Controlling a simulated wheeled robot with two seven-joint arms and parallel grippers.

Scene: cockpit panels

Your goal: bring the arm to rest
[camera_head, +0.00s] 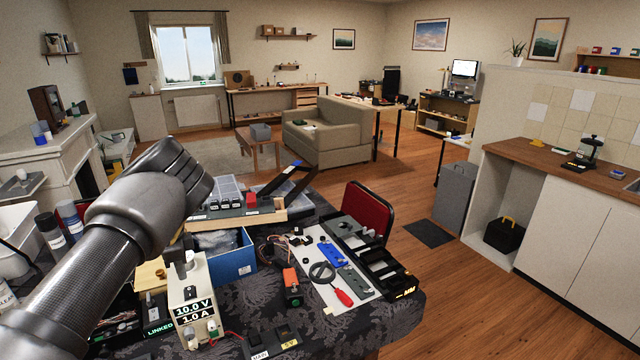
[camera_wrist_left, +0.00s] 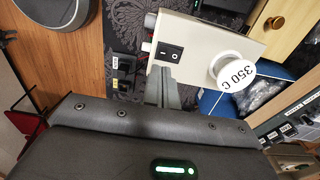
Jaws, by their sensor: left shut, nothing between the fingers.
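My left arm (camera_head: 120,225) comes in from the left over the crowded table in the head view. In the left wrist view my left gripper (camera_wrist_left: 164,72) has its grey fingers together and empty. A cream power supply (camera_head: 192,297) reading 10.0 V and 1.0 A stands below the arm in the head view. My right gripper is in neither view.
The table (camera_head: 375,325) has a dark patterned cloth. A red chair (camera_head: 368,208) is behind. Open wood floor lies to the right.

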